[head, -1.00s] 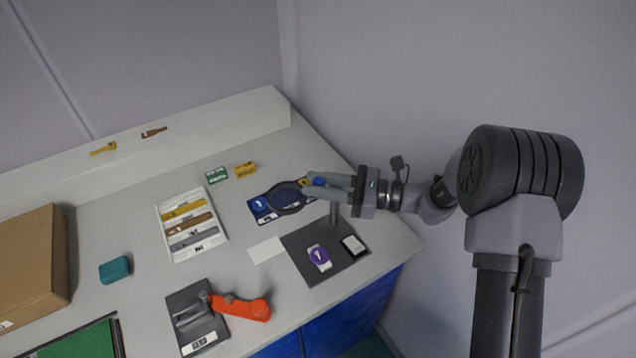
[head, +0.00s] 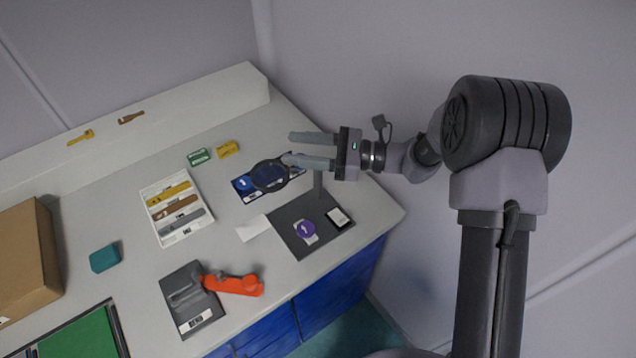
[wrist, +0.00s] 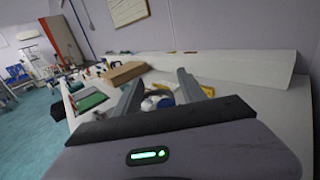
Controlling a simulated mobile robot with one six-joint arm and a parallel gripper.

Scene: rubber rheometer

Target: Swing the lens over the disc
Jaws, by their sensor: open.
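The lens (head: 268,175), a dark round ring with a dark pane, sits over a blue card (head: 243,187) at the back right of the bench. A grey post (head: 318,184) stands beside it on a dark mat (head: 285,222). The purple disc (head: 305,230) lies on a white piece on that mat, in front of the lens and clear of it. My gripper (head: 291,149) is open and empty, its fingers pointing left above the lens's right edge. The lens's handle end is hidden behind the fingers. In the wrist view the open fingers (wrist: 160,82) reach over the bench.
A small dark-faced white device (head: 338,217) lies right of the disc and a white card (head: 253,228) left of it. A tray (head: 187,235) of coloured strips, an orange-handled tool (head: 235,285), green and yellow boxes and a cardboard box (head: 25,260) stand farther left.

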